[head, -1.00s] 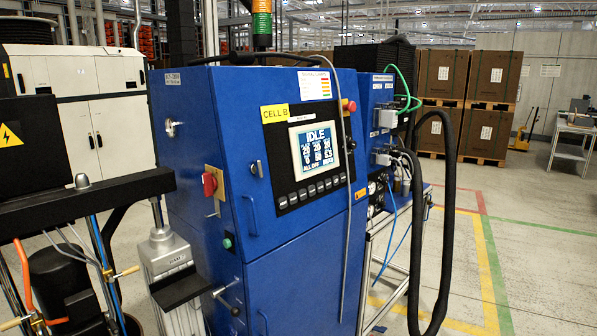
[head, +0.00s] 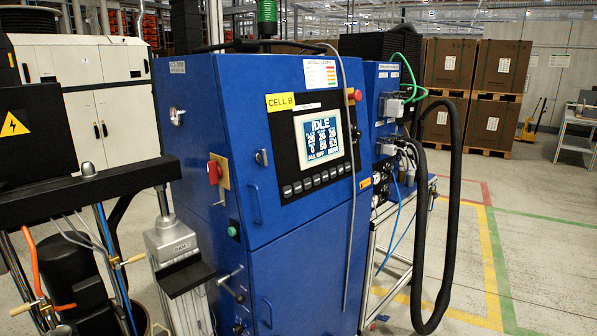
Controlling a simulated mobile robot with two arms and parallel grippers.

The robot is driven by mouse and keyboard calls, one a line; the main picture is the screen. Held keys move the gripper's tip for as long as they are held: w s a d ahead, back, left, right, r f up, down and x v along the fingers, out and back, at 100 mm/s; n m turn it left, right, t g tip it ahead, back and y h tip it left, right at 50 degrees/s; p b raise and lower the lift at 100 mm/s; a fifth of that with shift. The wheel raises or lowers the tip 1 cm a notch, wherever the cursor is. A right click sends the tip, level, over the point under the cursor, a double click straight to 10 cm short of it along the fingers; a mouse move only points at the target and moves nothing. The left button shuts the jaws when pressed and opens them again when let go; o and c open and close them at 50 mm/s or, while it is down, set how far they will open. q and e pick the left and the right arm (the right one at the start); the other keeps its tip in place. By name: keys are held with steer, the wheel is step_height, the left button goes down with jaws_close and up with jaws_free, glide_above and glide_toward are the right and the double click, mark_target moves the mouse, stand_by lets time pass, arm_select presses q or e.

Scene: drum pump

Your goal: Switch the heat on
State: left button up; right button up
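A blue control cabinet (head: 212,150) labelled CELL B stands in the middle. Its lit screen (head: 323,141) reads IDLE at the top, with rows of numbers below. The bottom line seems to read ALL OFF and another word too small to be sure of. A row of several dark buttons (head: 313,181) sits under the screen. A red rotary switch (head: 214,172) on a yellow plate and a green button (head: 232,231) are on the cabinet's left face. No control is readably marked as heat. Neither of my grippers is in view.
A grey post unit with a black ledge (head: 186,277) stands close at the cabinet's left front. A black beam (head: 90,196) with hoses is at left. A thick black hose (head: 452,220) loops at right. Open floor (head: 550,260) lies at right.

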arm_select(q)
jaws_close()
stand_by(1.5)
